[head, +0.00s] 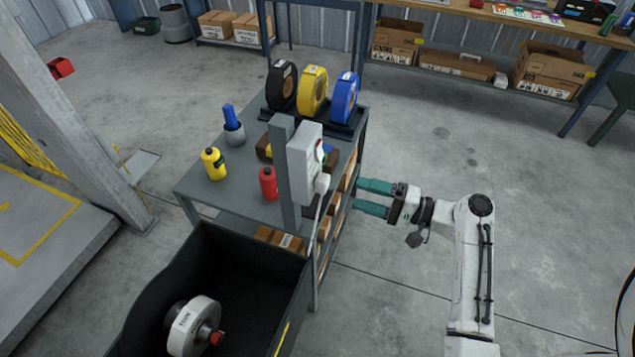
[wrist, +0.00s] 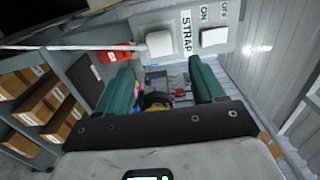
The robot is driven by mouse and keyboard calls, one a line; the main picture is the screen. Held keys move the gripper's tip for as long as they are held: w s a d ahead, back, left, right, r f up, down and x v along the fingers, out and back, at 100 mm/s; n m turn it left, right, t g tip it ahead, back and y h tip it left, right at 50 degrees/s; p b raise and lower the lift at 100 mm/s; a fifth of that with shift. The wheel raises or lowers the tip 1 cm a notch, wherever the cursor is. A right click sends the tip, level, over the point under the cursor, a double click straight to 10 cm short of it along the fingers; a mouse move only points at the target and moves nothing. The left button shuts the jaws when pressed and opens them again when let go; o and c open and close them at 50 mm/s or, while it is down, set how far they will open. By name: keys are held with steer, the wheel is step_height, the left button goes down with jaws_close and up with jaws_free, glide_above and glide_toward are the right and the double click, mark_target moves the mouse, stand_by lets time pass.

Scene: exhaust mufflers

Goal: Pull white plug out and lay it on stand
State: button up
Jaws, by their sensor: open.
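The white plug (head: 322,183) sits on the lower right side of a grey-white switch box (head: 304,165) on a post, with a white cable hanging from it. In the wrist view the plug (wrist: 160,42) is a white block left of the STRAP label, its cable running left. My gripper (head: 359,196) is open and empty, right of the plug and apart from it.
On the stand are strap rolls (head: 313,92), a yellow bottle (head: 214,164), a red bottle (head: 268,184) and a blue-topped container (head: 233,125). A dark bin (head: 240,262) stands in front. A second white block (wrist: 214,37) sits below ON/OFF.

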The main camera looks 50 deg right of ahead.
mark_target(328, 185)
steer(key=shift+w, duration=0.15)
steer(key=shift+x, duration=4.35)
jaws_close()
steer(key=v, duration=0.6)
steer(key=shift+a, duration=0.15)
